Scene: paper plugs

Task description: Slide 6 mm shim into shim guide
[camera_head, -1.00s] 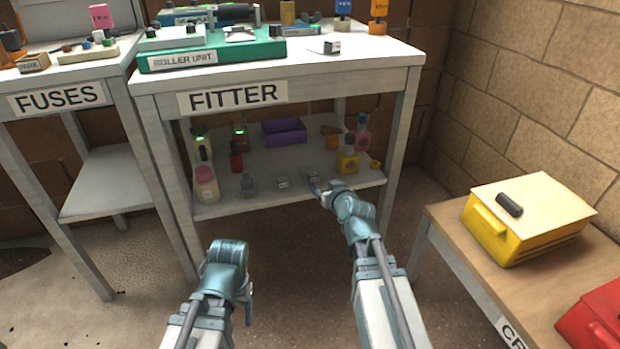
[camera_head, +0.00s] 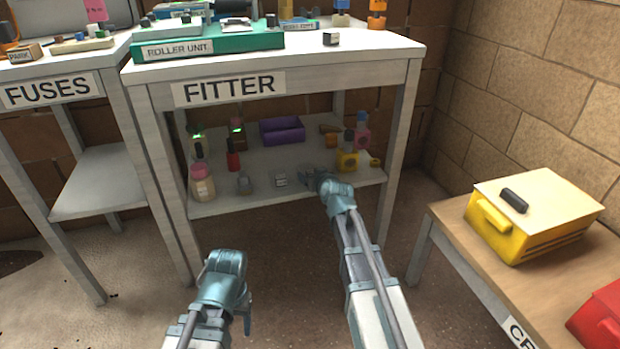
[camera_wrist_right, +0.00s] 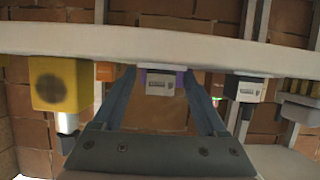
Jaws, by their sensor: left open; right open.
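A small grey-white block with a printed label shows in the right wrist view (camera_wrist_right: 158,84), between the spread fingers of my right gripper (camera_wrist_right: 158,95). The label is too small to read. My right gripper also shows in the head view (camera_head: 314,177), open at the front of the FITTER table's lower shelf (camera_head: 290,197), mostly hiding that block. A similar labelled block (camera_head: 280,180) stands to its left. I cannot tell which is the 6 mm shim, nor identify the shim guide. My left gripper (camera_head: 245,318) is open and empty in front of the table, pointing down.
Other bottles (camera_head: 203,182) and a purple bin (camera_head: 282,131) share the shelf. On the tabletop lie a green ROLLER UNIT tray (camera_head: 265,43) and a small dark-topped block (camera_head: 331,38). The floor in front is clear.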

